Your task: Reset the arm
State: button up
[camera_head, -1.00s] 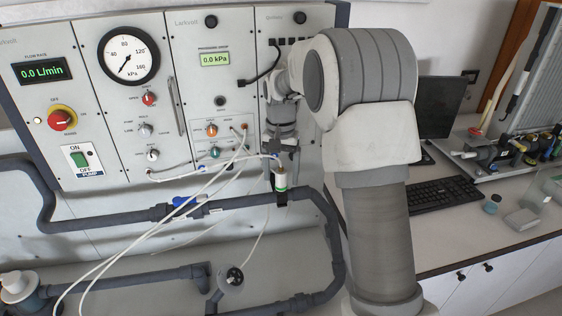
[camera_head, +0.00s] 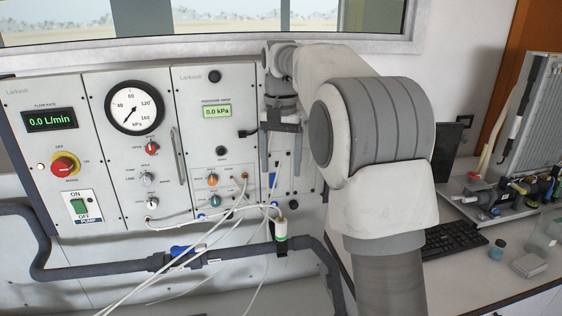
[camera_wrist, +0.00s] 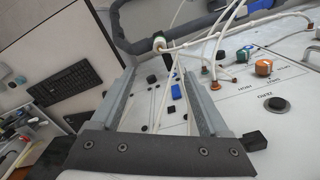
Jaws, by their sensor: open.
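My gripper (camera_head: 281,158) is in front of the right part of the control panel (camera_head: 192,130), fingers pointing down. In the wrist view my gripper (camera_wrist: 172,88) shows its two grey fingers well apart with nothing held between them. Behind and beyond the fingers are panel knobs and white tubes.
White tubes (camera_head: 196,252) cross in front of the panel and dark pipe (camera_head: 110,268). The panel carries a round gauge (camera_head: 134,108) and a pressure display (camera_head: 217,111) reading 0.0 kPa. At right, a counter holds a keyboard (camera_head: 452,241), a monitor (camera_head: 447,152) and pipe equipment (camera_head: 500,194).

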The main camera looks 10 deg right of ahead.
jog(key=s+r+n+t, duration=0.1)
jog(key=s+r+t, duration=0.1)
jog(key=s, duration=0.6)
jog(key=s+r+n+t, duration=0.1)
jog(key=s+r+n, duration=0.1)
jog(key=s, duration=0.6)
jog(key=s+f+n+t, duration=0.1)
jog(key=s+f, duration=0.3)
jog(key=s, duration=0.3)
jog(key=s+f+n+t, duration=0.1)
jog(key=s+f, duration=0.3)
jog(key=s, duration=0.3)
jog(key=shift+s+f+t, duration=0.15)
jog(key=shift+f+t, duration=0.1)
jog(key=shift+t, duration=0.05)
dwell(1.0)
